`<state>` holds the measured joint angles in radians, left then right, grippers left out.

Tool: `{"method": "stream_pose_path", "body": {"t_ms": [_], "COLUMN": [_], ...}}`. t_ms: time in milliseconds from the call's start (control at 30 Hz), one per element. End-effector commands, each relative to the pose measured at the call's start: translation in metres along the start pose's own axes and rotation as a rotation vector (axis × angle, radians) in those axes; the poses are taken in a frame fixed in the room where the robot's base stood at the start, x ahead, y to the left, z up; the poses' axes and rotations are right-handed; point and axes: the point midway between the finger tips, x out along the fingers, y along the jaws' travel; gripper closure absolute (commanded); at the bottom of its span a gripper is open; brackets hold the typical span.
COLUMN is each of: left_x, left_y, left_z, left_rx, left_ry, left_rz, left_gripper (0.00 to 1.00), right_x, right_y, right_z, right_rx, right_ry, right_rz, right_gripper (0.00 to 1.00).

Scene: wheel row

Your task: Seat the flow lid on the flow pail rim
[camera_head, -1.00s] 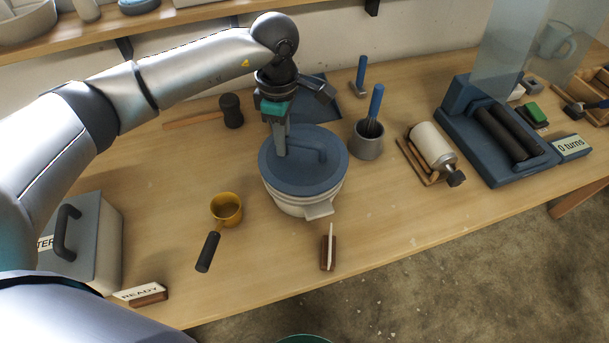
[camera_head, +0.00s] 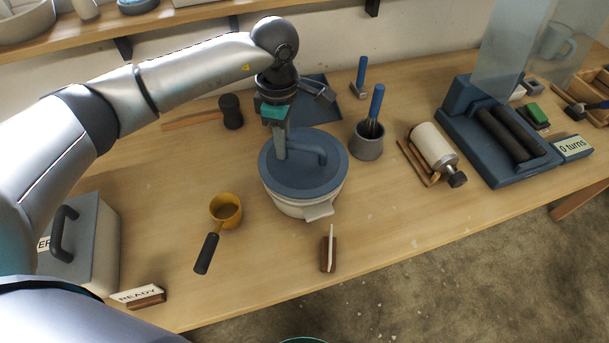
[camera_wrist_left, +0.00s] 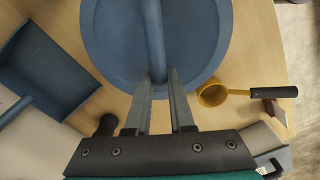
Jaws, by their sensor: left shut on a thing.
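The flow lid (camera_head: 300,176) is a round blue disc with a raised bar handle. It lies over the top of the white flow pail (camera_head: 320,207), which stands on the table and has a tab at its front. I cannot tell whether the lid sits fully down on the rim. My left gripper (camera_head: 281,150) is shut on the left end of the lid's handle. In the left wrist view the two fingers (camera_wrist_left: 160,82) clasp the handle, and the lid (camera_wrist_left: 110,40) fills the top. My right gripper is not in view.
A yellow scoop (camera_head: 226,208) lies left of the pail and a small wooden stand (camera_head: 328,252) in front. A grey pot with a blue-handled tool (camera_head: 367,140) stands close on the right. A grey box (camera_head: 85,245) and a READY sign (camera_head: 138,295) are at left.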

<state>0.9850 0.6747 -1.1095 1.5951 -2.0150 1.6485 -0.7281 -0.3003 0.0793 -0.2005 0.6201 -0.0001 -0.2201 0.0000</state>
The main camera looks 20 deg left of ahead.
Motion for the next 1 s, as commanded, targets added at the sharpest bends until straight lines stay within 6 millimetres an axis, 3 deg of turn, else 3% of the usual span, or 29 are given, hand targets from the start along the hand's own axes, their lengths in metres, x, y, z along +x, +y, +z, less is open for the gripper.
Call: {"method": "stream_pose_path", "body": {"t_ms": [1000], "left_x": [0.006], "left_y": [0.0006], "left_z": [0.0003], "left_rx": [-0.014], "left_ry": [-0.001], "left_rz": [0.003], "left_gripper": [1.0], "right_x": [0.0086], "right_y": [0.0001], "right_z": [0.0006], "right_rx": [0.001], "right_ry": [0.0], "right_rz": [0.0], "right_gripper": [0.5]}}
